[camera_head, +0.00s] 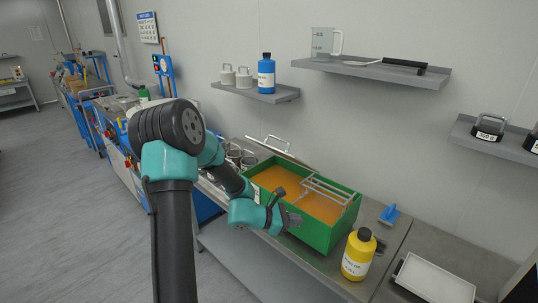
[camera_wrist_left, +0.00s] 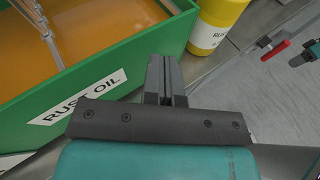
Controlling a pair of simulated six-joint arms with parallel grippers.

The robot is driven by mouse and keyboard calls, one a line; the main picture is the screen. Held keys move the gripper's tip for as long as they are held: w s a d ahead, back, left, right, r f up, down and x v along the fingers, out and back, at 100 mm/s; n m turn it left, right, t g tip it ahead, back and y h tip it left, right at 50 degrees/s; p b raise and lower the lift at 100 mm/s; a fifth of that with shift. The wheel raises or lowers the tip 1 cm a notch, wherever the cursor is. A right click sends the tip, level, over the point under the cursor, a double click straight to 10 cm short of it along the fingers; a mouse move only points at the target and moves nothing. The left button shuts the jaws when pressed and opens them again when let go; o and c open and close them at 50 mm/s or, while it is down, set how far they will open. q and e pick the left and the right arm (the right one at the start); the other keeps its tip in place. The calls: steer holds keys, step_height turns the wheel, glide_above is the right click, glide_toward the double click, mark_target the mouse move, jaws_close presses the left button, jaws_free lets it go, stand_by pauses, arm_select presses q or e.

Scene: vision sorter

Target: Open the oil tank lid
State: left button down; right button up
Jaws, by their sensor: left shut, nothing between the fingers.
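The green oil tank (camera_head: 318,233) stands on the bench, and its orange oil shows from above. In the left wrist view the tank wall (camera_wrist_left: 120,70) carries a "RUST OIL" label. The lid (camera_head: 287,154), with a metal handle, is at the tank's back edge, off the opening; whether it is hinged or leaning I cannot tell. My left gripper (camera_head: 293,220) is at the tank's front side, shut and empty. Its closed fingers (camera_wrist_left: 165,80) show beside the wall in the wrist view; contact is unclear. My right gripper is not in view.
A wire rack (camera_head: 325,190) sits in the tank. A yellow bottle (camera_head: 358,254) stands close to the right of it, with a blue tool (camera_head: 389,215) and white tray (camera_head: 434,280) further right. Metal cups (camera_head: 240,157) stand to the left. Wall shelves (camera_head: 370,70) hang above.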

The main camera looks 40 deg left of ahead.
arm_select(q)
steer(key=s+a+r+n+t+y, duration=0.2)
steer(key=a+r+n+t+y, duration=0.1)
steer(key=a, duration=0.7)
steer(key=s+a+r+n+t+y, duration=0.2)
steer(key=a+r+n+t+y, duration=0.2)
steer(key=a, duration=0.6)
step_height(320, 180, up, 3)
steer(key=shift+s+a+f+n+y, duration=0.1)
steer(key=shift+s+a+n+y, duration=0.2)
steer(key=shift+n+y, duration=0.5)
steer(key=shift+w, duration=0.15)
steer(key=w+r, duration=0.4)
steer(key=w, duration=0.8)
steer(key=shift+w, duration=0.15)
steer(key=shift+r, duration=0.15)
